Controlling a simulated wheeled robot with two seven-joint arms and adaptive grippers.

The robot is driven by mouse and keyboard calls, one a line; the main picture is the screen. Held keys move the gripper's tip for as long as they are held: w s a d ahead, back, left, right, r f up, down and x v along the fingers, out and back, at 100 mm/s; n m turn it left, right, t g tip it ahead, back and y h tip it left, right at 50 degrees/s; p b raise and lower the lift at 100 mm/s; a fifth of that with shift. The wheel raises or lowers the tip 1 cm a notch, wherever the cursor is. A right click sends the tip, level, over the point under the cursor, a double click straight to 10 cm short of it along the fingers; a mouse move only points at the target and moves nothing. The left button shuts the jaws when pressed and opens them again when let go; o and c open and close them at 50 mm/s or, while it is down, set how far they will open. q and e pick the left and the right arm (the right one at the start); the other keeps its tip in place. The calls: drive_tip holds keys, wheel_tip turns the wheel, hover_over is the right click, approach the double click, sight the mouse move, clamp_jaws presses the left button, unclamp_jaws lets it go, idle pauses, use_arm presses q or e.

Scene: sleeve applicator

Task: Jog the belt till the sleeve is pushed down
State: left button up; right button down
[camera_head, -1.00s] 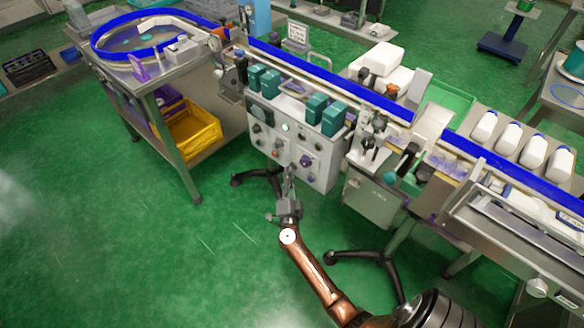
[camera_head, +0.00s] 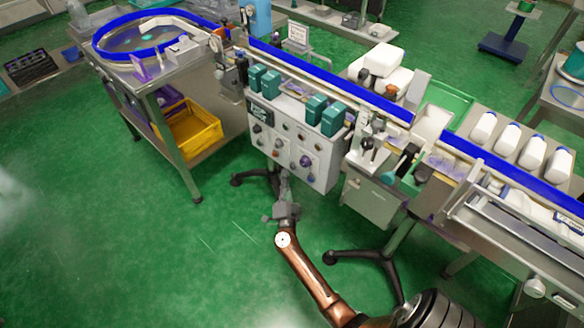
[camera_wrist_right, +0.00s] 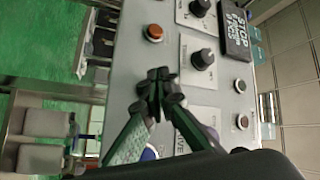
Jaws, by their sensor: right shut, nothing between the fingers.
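The grey control panel (camera_head: 296,148) fronts a box below the blue-railed conveyor belt (camera_head: 325,77). A blue part (camera_wrist_right: 149,153) is half hidden behind a finger. I cannot make out a sleeve. My left gripper is out of view.
Teal boxes (camera_head: 334,119) sit above the panel. A steel table with a blue-rimmed round turntable (camera_head: 98,48) is at the left, a yellow bin (camera_head: 190,135) below. Black stand legs (camera_head: 372,256) spread on the floor.

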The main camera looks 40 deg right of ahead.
drive_tip(key=shift+s+a+p, duration=0.2)
drive_tip(key=shift+a+p, duration=0.2)
drive_tip(key=shift+a, duration=2.1)
